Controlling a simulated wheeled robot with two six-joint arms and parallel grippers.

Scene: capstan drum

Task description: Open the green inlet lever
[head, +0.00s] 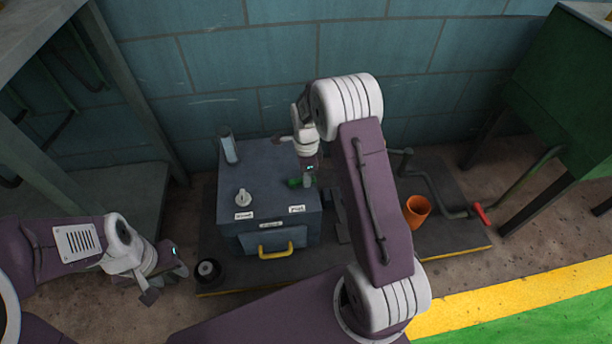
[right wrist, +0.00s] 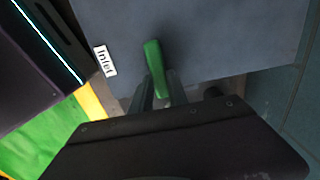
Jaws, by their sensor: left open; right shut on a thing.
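The green inlet lever (head: 294,183) is on top of the blue-grey box (head: 262,218), near its right side. In the right wrist view the green lever (right wrist: 154,62) lies between the two fingers of my right gripper (right wrist: 158,88), which is shut on it. In the head view my right gripper (head: 307,180) is at the box's right edge, partly hiding the lever. A label reading "Inlet" (right wrist: 105,61) is beside the lever. My left gripper (head: 166,283) is open and empty, left of the box and above the floor.
A pale knob (head: 243,198) and a clear cylinder (head: 228,147) stand on the box. The box front has a yellow handle (head: 275,250). A black round thing (head: 208,270) is at the front left. An orange cup (head: 416,210) and a red-handled crank (head: 481,214) are at right.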

